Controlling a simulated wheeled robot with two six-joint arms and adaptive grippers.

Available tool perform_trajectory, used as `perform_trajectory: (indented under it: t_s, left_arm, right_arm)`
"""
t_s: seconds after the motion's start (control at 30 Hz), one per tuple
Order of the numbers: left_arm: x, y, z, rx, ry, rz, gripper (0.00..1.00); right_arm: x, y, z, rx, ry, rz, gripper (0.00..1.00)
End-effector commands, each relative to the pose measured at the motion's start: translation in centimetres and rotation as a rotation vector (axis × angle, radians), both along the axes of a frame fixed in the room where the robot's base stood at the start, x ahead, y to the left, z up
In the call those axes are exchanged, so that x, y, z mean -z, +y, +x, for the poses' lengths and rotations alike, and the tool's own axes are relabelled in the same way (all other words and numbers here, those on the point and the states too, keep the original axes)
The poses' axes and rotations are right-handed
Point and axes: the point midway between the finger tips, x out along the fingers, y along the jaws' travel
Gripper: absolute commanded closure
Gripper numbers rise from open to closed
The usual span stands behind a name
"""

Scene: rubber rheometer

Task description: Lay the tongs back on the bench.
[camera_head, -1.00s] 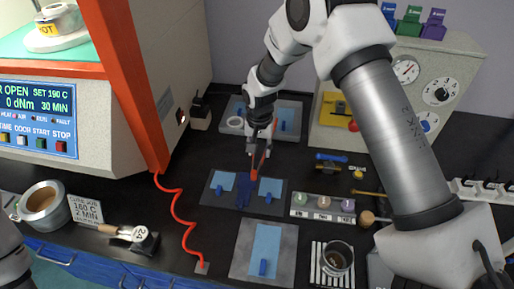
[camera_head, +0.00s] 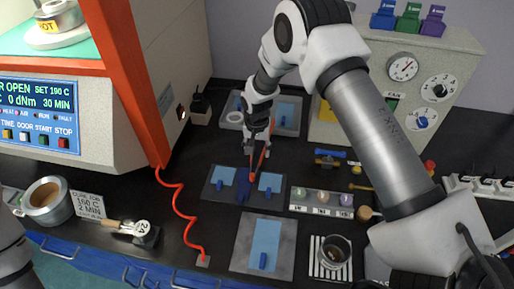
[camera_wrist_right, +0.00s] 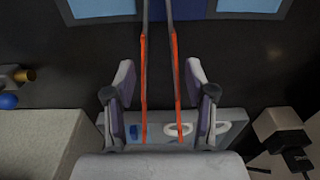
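The tongs (camera_wrist_right: 144,90), with two orange-red arms and grey ends, lie between the fingers of my right gripper (camera_wrist_right: 160,85) in the right wrist view. The fingers are partly closed, one beside each arm; a thin gap seems to show, so firm contact is hard to judge. In the head view the right gripper (camera_head: 259,150) points down just behind the dark mat (camera_head: 212,196), and the red tongs (camera_head: 254,172) slant down to its back edge. Whether they touch the bench is unclear. My left gripper is not in view.
The mat carries light blue sheets and a dark blue piece (camera_head: 243,190). A grey tray (camera_head: 289,117) stands behind. A labelled strip of samples (camera_head: 321,202) and small tools lie to the right. A red coiled cord (camera_head: 179,212) runs on the left. Bare bench shows left of the mat.

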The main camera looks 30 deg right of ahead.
Motion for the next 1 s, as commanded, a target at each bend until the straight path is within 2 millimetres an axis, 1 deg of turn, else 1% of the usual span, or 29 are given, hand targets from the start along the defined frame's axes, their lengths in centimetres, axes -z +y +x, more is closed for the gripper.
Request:
perform_trajectory:
  t_s: [0.27, 0.33, 0.4, 0.43, 0.47, 0.57, 0.7, 0.8, 0.9, 1.0]
  left_arm:
    - [-0.1, 0.0, 0.0, 0.000, 0.000, 0.000, 0.03]
    - [-0.3, 0.0, 0.0, 0.000, 0.000, 0.000, 0.03]
    - [-0.8, 0.0, 0.0, 0.000, 0.000, 0.000, 0.03]
    - [-0.2, 0.0, 0.0, 0.000, -0.001, 0.000, 0.03]
    - [0.1, 0.0, 0.0, 0.000, -0.001, 0.000, 0.03]
    - [0.8, 0.0, 0.0, 0.000, 0.000, 0.000, 0.03]
    - [1.7, 0.0, 0.0, 0.000, 0.000, 0.000, 0.03]
    - [2.0, 0.0, 0.0, 0.000, 0.000, 0.000, 0.03]
    - [2.2, 0.0, 0.0, 0.000, 0.000, 0.000, 0.03]
    - [2.2, 0.0, 0.0, 0.000, 0.000, 0.000, 0.03]
  right_arm:
    - [-0.1, 0.0, 0.0, 0.000, 0.000, 0.000, 0.37]
    - [-0.5, 0.0, 0.0, 0.000, -0.001, 0.000, 0.37]
    - [-1.4, 0.0, 0.1, 0.000, -0.002, 0.000, 0.37]
    - [-1.5, 0.0, 0.1, 0.000, -0.004, 0.000, 0.37]
    - [-2.0, 0.0, 0.1, 0.000, -0.004, 0.001, 0.37]
    - [-4.3, 0.1, 0.0, 0.000, -0.006, 0.000, 0.37]
    - [-8.2, 0.2, -0.3, 0.000, -0.006, -0.001, 0.37]
    - [-10.5, 0.3, -0.4, 0.000, -0.005, 0.000, 0.37]
    - [-12.1, 0.3, -0.5, 0.000, -0.003, 0.000, 0.37]
    - [-12.8, 0.3, -0.6, 0.000, 0.000, 0.000, 0.37]
